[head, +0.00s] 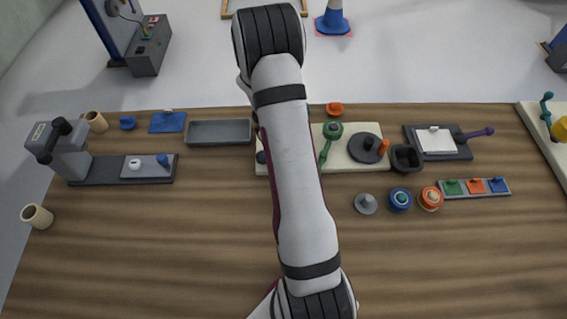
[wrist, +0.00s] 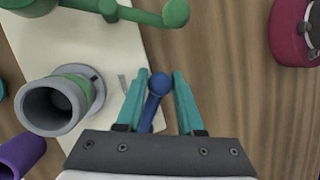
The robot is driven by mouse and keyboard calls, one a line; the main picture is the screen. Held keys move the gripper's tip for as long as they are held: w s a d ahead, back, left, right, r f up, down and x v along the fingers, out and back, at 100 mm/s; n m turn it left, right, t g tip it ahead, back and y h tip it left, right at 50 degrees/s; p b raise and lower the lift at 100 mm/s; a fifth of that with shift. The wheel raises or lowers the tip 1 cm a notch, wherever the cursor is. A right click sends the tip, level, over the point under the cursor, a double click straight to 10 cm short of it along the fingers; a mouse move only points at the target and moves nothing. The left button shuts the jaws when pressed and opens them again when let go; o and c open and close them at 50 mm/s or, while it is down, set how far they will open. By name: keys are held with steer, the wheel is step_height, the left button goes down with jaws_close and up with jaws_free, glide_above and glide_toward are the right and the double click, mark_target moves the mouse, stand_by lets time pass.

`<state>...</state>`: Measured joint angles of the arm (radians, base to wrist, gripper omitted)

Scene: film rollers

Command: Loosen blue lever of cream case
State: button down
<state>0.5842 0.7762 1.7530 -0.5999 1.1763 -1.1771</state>
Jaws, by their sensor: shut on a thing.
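The cream case (head: 350,163) lies at the back middle of the table, with a green crank (head: 325,148) and a dark grey disc (head: 368,147) on it. My arm covers part of the case. In the wrist view the case (wrist: 95,50) shows a grey tube with a green ring (wrist: 60,102) and a green crank (wrist: 120,12). The blue lever (wrist: 157,88), with a round knob, is at the case's edge. My gripper (wrist: 161,78) has its teal fingers on both sides of it, shut on it. The gripper and the blue lever are hidden in the head view.
A grey tray (head: 220,131) stands left of the case, a black cup (head: 406,157) at its right end. Blue (head: 400,199) and orange (head: 431,198) rollers sit in front right. In the wrist view a crimson round part (wrist: 293,30) is right of the gripper. The front table is mostly clear.

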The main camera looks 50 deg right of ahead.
steer(key=shift+w+d+n+h, duration=0.15)
steer(key=shift+d+n+h, duration=0.2)
steer(key=shift+n, duration=0.25)
steer(key=c, duration=0.5)
jaws_free()
steer(key=shift+c, duration=0.2)
steer(key=d+v, duration=0.1)
steer(key=v, duration=1.4)
steer(key=shift+a+r, duration=0.4)
steer(key=shift+w, duration=0.15)
